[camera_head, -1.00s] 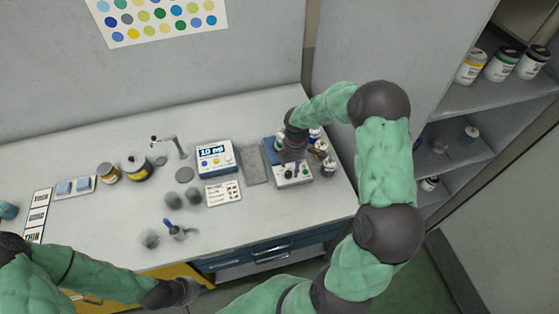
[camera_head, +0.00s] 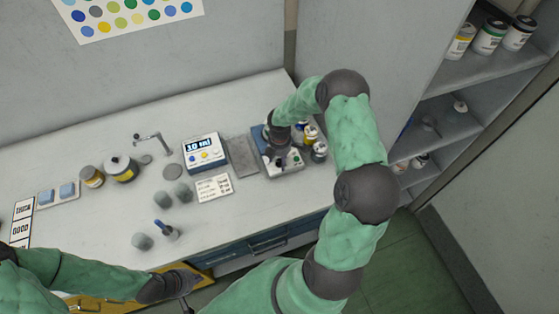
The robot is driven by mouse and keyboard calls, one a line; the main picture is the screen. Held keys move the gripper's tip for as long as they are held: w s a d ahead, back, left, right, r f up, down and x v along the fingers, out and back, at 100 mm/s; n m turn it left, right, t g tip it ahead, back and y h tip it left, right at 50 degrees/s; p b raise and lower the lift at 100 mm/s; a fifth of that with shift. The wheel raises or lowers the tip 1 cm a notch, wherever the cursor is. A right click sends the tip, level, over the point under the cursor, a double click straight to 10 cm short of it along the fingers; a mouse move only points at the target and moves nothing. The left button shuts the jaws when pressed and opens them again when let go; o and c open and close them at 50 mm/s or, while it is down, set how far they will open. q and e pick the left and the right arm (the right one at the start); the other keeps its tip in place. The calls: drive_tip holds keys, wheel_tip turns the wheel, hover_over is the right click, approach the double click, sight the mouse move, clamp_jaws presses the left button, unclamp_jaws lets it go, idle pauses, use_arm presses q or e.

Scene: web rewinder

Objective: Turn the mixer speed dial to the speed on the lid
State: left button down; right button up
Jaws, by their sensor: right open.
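The mixer (camera_head: 286,170) is a blue and white bench unit with a light control panel on its front, near the right end of the counter. A small green dot shows on the panel. My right gripper (camera_head: 281,157) is open and points down over the panel. It hides the dial and much of the mixer's top. I cannot tell whether its fingers touch the dial. Jars (camera_head: 311,136) stand at the mixer's right side; no speed marking on a lid is readable. My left gripper (camera_head: 184,293) is low at the counter's front edge, away from the mixer, its fingers unclear.
A display box (camera_head: 205,153) reading about "10 ml" stands left of the mixer, with a grey pad (camera_head: 241,157) between. A printed card (camera_head: 214,187), grey lumps (camera_head: 165,201) and a blue-handled tool (camera_head: 165,230) lie in front. Shelves (camera_head: 440,130) rise at right.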

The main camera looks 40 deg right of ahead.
drive_tip(key=shift+f, duration=0.4)
drive_tip(key=shift+c, duration=0.2)
clamp_jaws()
